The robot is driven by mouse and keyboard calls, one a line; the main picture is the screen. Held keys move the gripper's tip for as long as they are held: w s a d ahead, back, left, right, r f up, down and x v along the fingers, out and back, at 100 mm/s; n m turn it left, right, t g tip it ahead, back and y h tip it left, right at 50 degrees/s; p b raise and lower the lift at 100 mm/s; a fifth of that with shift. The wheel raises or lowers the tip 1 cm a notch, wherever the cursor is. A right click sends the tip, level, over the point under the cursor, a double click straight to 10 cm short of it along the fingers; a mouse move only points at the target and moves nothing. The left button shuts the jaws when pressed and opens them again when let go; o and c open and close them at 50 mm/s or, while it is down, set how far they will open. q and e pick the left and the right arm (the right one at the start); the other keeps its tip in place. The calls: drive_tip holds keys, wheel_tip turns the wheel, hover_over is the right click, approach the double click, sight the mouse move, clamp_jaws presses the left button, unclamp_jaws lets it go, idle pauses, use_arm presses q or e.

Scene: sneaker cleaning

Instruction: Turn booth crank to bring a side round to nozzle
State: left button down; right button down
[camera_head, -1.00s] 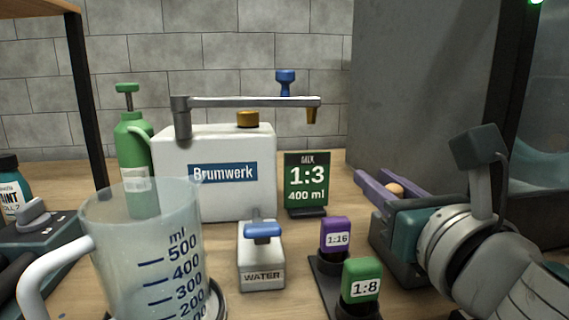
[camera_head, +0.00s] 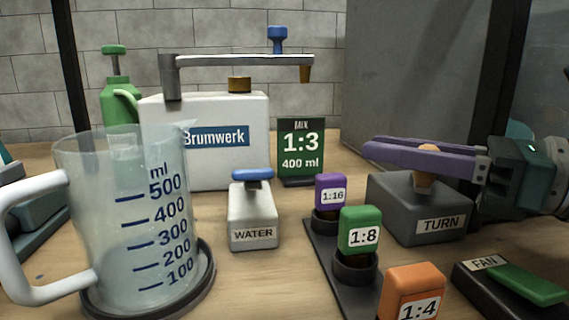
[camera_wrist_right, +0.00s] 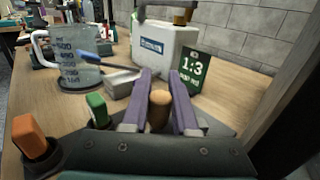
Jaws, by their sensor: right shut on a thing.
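The booth crank is a dark grey box (camera_head: 400,212) labelled TURN, with a wooden knob (camera_head: 424,180) on top, at the right in the head view. My right gripper (camera_head: 374,148) comes in from the right, its purple fingers level and on either side of the knob, shut on it. The right wrist view shows the round knob (camera_wrist_right: 159,110) between the two fingers (camera_wrist_right: 160,78), whose tips reach past it. The nozzle and the sneaker do not show. My left gripper is not in view.
A black FAN switch (camera_head: 490,293) with a green lever lies in front of the crank. A rack holds purple, green (camera_head: 360,230) and orange labelled plugs to its left. A measuring jug (camera_head: 125,220), WATER tap (camera_head: 253,210) and white canister (camera_head: 220,160) stand further left. A grey panel (camera_head: 415,75) rises behind.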

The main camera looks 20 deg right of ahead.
drive_tip(key=shift+s+n+g+y+b, duration=0.2)
drive_tip(key=shift+n+g+y+b, duration=0.2)
drive_tip(key=shift+y, duration=0.2)
drive_tip(key=c, duration=0.7)
unclamp_jaws()
drive_tip(key=v, duration=1)
